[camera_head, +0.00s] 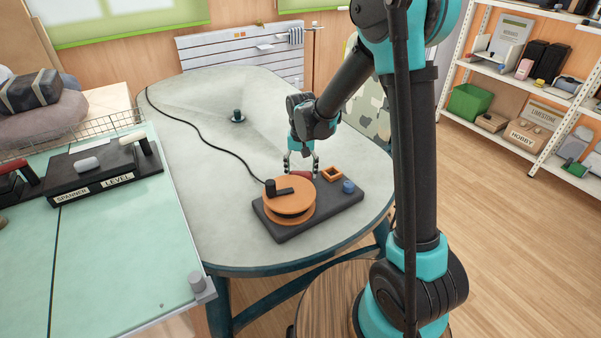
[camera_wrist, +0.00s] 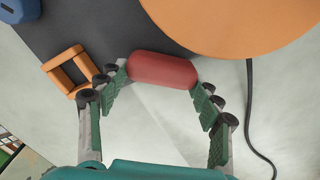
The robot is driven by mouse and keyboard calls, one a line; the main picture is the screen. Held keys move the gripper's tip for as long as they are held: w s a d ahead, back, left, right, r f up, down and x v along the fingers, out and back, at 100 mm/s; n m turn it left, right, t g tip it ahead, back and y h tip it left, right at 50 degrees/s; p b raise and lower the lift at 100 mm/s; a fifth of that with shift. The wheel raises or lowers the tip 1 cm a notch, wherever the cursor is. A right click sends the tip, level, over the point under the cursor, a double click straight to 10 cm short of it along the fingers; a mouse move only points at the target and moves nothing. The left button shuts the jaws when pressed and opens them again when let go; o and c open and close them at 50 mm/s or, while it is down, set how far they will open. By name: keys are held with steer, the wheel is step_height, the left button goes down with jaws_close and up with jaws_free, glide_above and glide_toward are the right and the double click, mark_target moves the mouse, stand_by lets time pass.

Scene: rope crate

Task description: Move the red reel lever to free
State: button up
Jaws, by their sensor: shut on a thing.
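The red lever (camera_wrist: 163,70) is a rounded red bar at the edge of the dark base plate (camera_wrist: 95,25) in the wrist view. My gripper (camera_wrist: 162,78) has its two green-padded fingers at the two ends of the lever and is shut on it. In the head view the lever (camera_head: 301,176) shows as a small red piece beside the orange reel (camera_head: 289,212), with my gripper (camera_head: 301,166) over it. An orange square frame (camera_head: 333,174) and a blue knob (camera_head: 348,187) sit on the same base. No position marks for the lever are readable.
The base stands on a pale rounded table (camera_head: 190,100). A black cord (camera_head: 205,140) runs from the reel across it to the far left edge. A small dark peg (camera_head: 238,117) stands further back. A green-topped bench (camera_head: 120,240) with labelled tool holders is at left.

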steer(key=m, duration=0.4)
steer(key=w+m, duration=0.1)
steer(key=shift+d+m, duration=0.4)
steer(key=shift+w+d+m, duration=0.1)
steer(key=shift+d+m, duration=0.15)
steer(key=shift+m, duration=1)
steer(key=shift+w+d+m, duration=0.1)
steer(key=shift+d+m, duration=0.1)
steer(key=shift+m, duration=1.05)
steer(key=o, duration=0.9)
step_height(320, 180, up, 12)
steer(key=shift+r, duration=0.1)
